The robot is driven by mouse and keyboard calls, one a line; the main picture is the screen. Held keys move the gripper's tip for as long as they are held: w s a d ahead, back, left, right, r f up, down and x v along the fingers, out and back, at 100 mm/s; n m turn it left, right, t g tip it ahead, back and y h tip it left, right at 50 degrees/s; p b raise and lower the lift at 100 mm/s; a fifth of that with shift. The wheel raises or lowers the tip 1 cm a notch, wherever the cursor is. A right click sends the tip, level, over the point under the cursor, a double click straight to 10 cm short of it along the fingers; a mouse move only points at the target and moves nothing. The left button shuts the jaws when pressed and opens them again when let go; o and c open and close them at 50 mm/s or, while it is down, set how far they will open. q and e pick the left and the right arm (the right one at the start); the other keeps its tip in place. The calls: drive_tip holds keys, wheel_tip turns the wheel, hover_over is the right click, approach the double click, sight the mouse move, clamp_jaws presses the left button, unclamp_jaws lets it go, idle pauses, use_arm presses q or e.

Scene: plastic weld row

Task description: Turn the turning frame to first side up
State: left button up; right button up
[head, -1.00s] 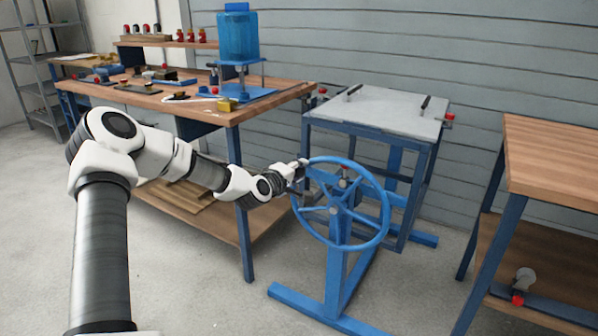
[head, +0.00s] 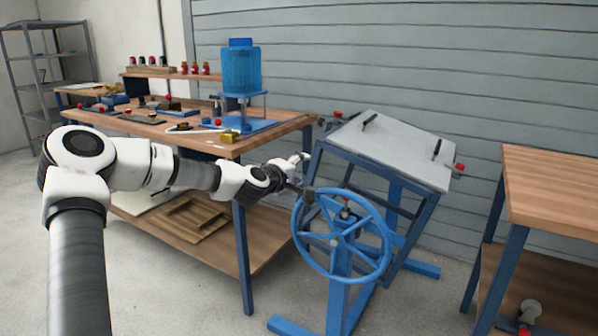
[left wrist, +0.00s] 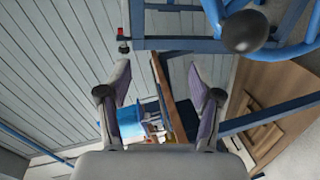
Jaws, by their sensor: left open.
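The turning frame carries a grey plate (head: 395,147) with two black clamps, in a blue frame. In the head view the plate is tilted, its right side lower. The blue handwheel (head: 343,236) is on the front of the stand. Its dark round knob (head: 309,193) sits at the rim's upper left; it also shows at the top right of the left wrist view (left wrist: 245,31). My left gripper (head: 298,167) is open and empty, just above and left of the knob. In the left wrist view the knob lies outside my fingers (left wrist: 158,85). My right gripper is out of view.
A wooden workbench (head: 190,140) with a blue tank (head: 241,70) and small parts stands left of the frame, close to my left arm. Another wooden bench (head: 550,183) stands at the right. Blue feet of the stand spread over the floor.

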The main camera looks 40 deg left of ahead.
sight(307, 202)
use_arm(q)
wheel_tip(307, 202, up, 4)
drive_tip(key=s+a+m+t+y+p, duration=0.1)
drive_tip(key=s+a+m+y, duration=0.1)
drive_tip(key=m+y, duration=0.3)
drive_tip(key=s+d+f+m+h+p, duration=0.1)
drive_tip(key=s+d+f+m+p, duration=0.3)
drive_tip(key=d+f+m+p, duration=0.65)
drive_tip(key=shift+n, duration=0.65)
drive_tip(key=w+a+b, duration=0.1)
drive_tip(key=w, duration=0.1)
drive_tip(key=w+a+f+b, duration=0.1)
drive_tip(key=w+a+b, duration=0.2)
drive_tip(key=w+a, duration=0.1)
drive_tip(key=shift+w+a+f, duration=0.1)
drive_tip(key=shift+a+f, duration=0.05)
drive_tip(key=shift+f, duration=0.25)
drive_tip(key=shift+w+a+r, duration=0.1)
drive_tip(key=shift+w+a, duration=0.1)
drive_tip(key=shift+w, duration=0.2)
